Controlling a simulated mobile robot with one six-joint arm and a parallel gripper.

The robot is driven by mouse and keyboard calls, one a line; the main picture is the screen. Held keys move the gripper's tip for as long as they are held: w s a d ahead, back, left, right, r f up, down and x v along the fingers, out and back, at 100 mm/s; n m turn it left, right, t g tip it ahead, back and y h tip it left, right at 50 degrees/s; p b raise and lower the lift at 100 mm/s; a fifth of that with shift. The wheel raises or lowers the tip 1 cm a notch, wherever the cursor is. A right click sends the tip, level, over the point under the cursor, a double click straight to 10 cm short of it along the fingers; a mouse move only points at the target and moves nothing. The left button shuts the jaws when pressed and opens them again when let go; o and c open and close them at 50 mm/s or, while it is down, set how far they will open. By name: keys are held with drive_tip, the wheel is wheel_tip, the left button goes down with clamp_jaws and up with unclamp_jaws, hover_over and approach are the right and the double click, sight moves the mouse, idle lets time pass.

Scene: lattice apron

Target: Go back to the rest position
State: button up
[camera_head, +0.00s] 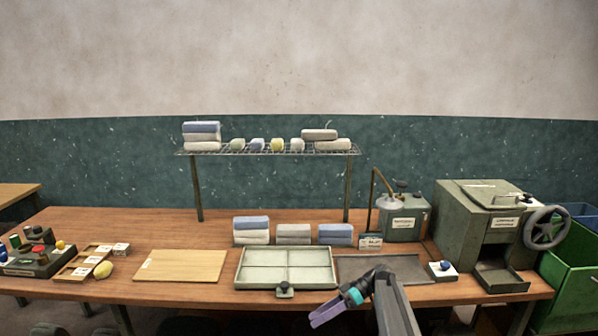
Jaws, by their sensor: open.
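My gripper (327,313) hangs at the front edge of the table, below and just right of the pale divided tray. Its purple fingers point down and left, and a teal band shows behind them. I see nothing held between the fingers. My dark arm link comes up from the bottom of the picture to the right of it. The gripper is apart from the objects on the table, as far as this single view shows.
The wooden table (215,301) holds a divided tray (285,268), a board (180,266), a dark mat (405,265) and a handwheel machine (455,225). A wire shelf (220,153) with cloth bundles stands behind. A green bin (572,290) stands at the right.

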drive_tip(key=s+a+f+m+g+h+b, duration=0.25)
drive_tip(key=s+f+m+h, duration=0.3)
drive_tip(key=s+f, duration=2.3)
drive_tip(key=s+d+f+m+h+b, duration=0.1)
drive_tip(key=s+d+f+m, duration=0.2)
drive_tip(key=s, duration=0.4)
drive_tip(key=s+d+f+h+b, duration=0.1)
drive_tip(key=s+d+f+h, duration=0.1)
drive_tip(key=s+f, duration=0.35)
drive_tip(key=s+d+m+h, duration=0.3)
drive_tip(key=d+m+h, duration=0.1)
drive_tip(key=d, duration=0.4)
drive_tip(key=shift+s+m+t, duration=0.25)
drive_tip(key=shift+m+t, duration=0.2)
drive_tip(key=shift+m, duration=0.3)
